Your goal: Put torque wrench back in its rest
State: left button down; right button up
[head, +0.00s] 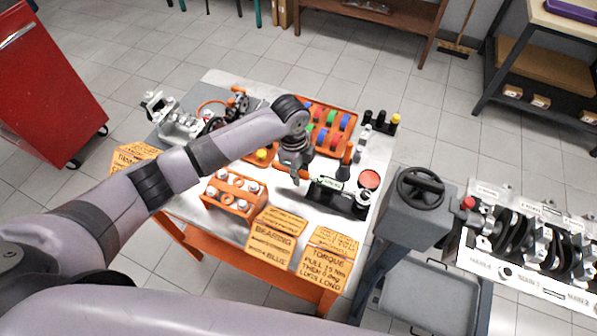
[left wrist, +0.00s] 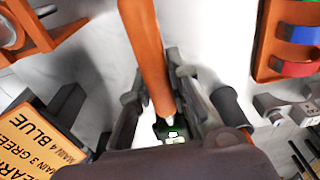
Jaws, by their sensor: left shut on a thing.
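My left gripper (head: 297,176) is low over the table, left of a black piece with a small green display (head: 330,184). In the left wrist view, the fingers (left wrist: 163,112) are shut on the orange handle of the torque wrench (left wrist: 146,45). The handle runs from the top edge down between them. The green display (left wrist: 172,134) shows just below its end, partly hidden by my gripper. In the head view my gripper covers most of the handle. I cannot make out the rest clearly. My right gripper is not in view.
An orange tray of coloured pieces (head: 313,108) lies behind my gripper. An orange rack (head: 229,203) stands to the left. A red-topped round tin (head: 369,179) is at right. Printed orange cards (head: 329,252) line the front edge. A crankshaft stand (head: 415,220) is beyond the table.

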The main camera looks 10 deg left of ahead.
pick_arm(q)
jog(key=shift+f, duration=0.5)
jog(key=c, duration=1.8)
grip_release()
jog(key=shift+o, duration=0.2)
jog(key=shift+r, duration=0.15)
jog(key=shift+r+p, duration=1.35)
jog(key=shift+p, duration=0.25)
jog(key=shift+o, duration=0.2)
jog(key=o, duration=0.5)
